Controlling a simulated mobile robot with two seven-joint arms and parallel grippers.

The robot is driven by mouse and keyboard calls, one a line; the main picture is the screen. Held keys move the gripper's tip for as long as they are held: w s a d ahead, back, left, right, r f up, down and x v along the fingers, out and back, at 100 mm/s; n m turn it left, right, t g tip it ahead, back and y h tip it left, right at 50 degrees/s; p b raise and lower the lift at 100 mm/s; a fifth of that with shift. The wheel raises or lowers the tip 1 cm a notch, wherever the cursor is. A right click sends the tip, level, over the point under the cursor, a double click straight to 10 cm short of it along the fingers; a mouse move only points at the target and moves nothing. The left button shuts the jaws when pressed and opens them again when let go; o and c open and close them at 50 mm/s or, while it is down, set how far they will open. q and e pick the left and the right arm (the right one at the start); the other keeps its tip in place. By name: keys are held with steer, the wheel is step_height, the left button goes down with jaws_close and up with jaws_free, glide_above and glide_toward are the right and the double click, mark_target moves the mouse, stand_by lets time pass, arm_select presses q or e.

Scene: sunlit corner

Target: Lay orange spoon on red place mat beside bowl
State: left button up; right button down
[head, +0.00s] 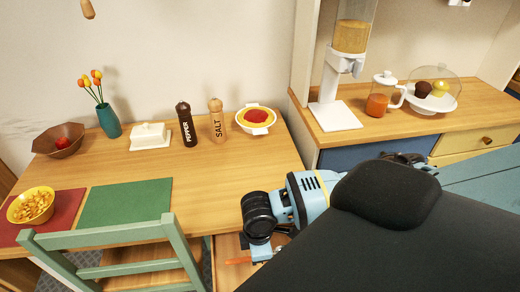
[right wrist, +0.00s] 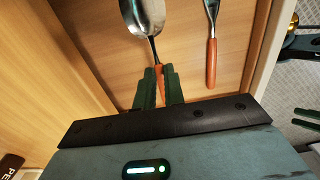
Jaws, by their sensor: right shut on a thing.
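The orange-handled spoon (right wrist: 136,18) shows in the right wrist view with its metal bowl toward the top. My right gripper (right wrist: 160,88) is shut on its orange handle, inside or just above an open wooden drawer (head: 228,272). A red place mat (head: 68,203) lies at the left end of the table in the head view. A yellow bowl (head: 30,206) of cereal stands on its left part. Dark green fingertips of what looks like my left gripper (right wrist: 306,119) show apart at the right edge of the right wrist view.
Another orange-handled utensil (right wrist: 212,62) lies in the drawer beside the spoon. A green mat (head: 125,203) lies right of the red mat, behind a green chair (head: 110,238). A vase (head: 109,121), butter dish (head: 150,136), pepper mill (head: 187,125) and salt mill (head: 217,120) stand farther back.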

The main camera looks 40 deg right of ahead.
steer(key=shift+r, duration=2.2)
